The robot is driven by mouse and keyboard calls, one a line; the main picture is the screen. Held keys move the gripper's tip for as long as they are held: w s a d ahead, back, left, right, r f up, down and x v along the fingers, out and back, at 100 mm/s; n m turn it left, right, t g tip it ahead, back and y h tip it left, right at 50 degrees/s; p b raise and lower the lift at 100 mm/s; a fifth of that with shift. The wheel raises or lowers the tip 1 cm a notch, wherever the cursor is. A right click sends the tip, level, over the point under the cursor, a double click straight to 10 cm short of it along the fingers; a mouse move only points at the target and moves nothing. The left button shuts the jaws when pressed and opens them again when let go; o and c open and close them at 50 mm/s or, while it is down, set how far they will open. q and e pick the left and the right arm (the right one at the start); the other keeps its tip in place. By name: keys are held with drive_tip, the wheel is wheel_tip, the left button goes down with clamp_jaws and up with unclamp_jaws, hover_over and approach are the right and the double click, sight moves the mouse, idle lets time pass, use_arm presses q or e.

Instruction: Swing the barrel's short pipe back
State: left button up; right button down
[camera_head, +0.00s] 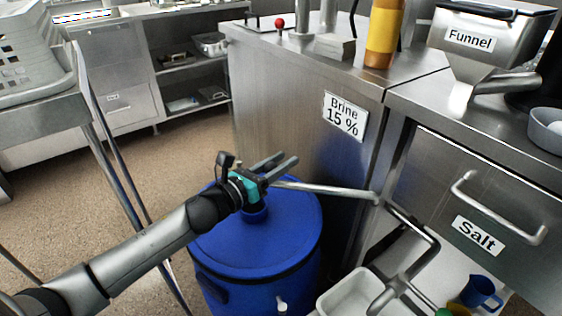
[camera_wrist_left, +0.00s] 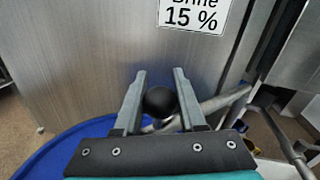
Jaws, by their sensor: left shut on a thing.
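The blue barrel (camera_head: 262,250) stands on the floor with its round lid under my left gripper (camera_head: 284,160). A short straight steel pipe (camera_head: 325,189) runs from beside the gripper, over the barrel's right edge, to a joint near the counter corner. In the left wrist view a black round knob (camera_wrist_left: 160,102) sits between the fingers of my left gripper (camera_wrist_left: 157,82), which are shut on it. The pipe (camera_wrist_left: 225,98) shows there to the right of the fingers. The knob's join with the pipe is hidden. My right gripper is not in view.
A bent steel pipe (camera_head: 415,225) continues from the joint above a white bin (camera_head: 350,290). The steel counter's side with the brine label (camera_head: 344,116) stands close behind the gripper. A drawer handle (camera_head: 490,205) juts out at right. A rack (camera_head: 95,120) stands at left.

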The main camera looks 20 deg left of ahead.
use_arm(q)
clamp_jaws()
idle(0.8)
